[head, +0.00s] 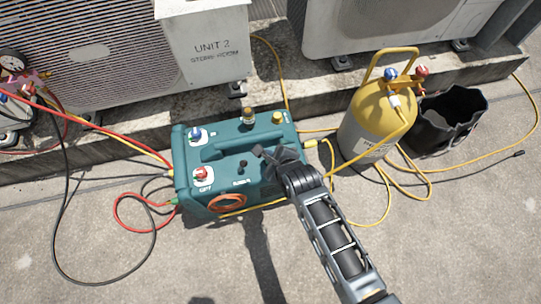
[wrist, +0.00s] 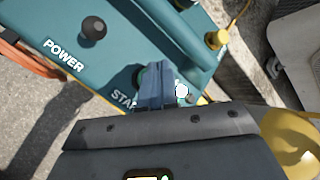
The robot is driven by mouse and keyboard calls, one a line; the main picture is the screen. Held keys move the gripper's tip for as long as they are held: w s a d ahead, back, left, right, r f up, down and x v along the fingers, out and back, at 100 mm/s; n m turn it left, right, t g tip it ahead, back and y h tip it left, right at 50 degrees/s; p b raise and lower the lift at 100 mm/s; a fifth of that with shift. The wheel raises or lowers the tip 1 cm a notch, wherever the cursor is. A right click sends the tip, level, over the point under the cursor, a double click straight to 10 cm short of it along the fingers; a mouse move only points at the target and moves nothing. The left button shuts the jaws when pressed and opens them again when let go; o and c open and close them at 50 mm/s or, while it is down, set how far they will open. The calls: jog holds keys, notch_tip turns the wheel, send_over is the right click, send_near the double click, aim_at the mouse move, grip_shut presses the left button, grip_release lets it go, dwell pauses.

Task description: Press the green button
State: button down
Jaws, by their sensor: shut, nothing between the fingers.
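The teal machine (head: 215,170) stands on the rooftop floor in the head view, and its top fills much of the wrist view (wrist: 60,20). My gripper (head: 266,155) is over the right part of its top panel. In the wrist view my gripper (wrist: 155,72) is shut and empty, with its fingertips right at a green button (wrist: 139,76). Only a green sliver of the button shows at the left of the fingers; the rest is hidden. I cannot tell whether the fingertips touch it. A partly covered label starting "STA" is beside it. In the head view the button is hidden by my gripper.
A black knob (wrist: 93,28) labelled POWER sits left of the fingers. A red knob (head: 201,173) and blue knob (head: 196,134) are on the machine's left. A yellow cylinder (head: 378,120) and black bucket (head: 450,120) stand right. Hoses lie around the machine.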

jog(key=shift+r+p, duration=2.4)
jog(key=shift+r, duration=0.1)
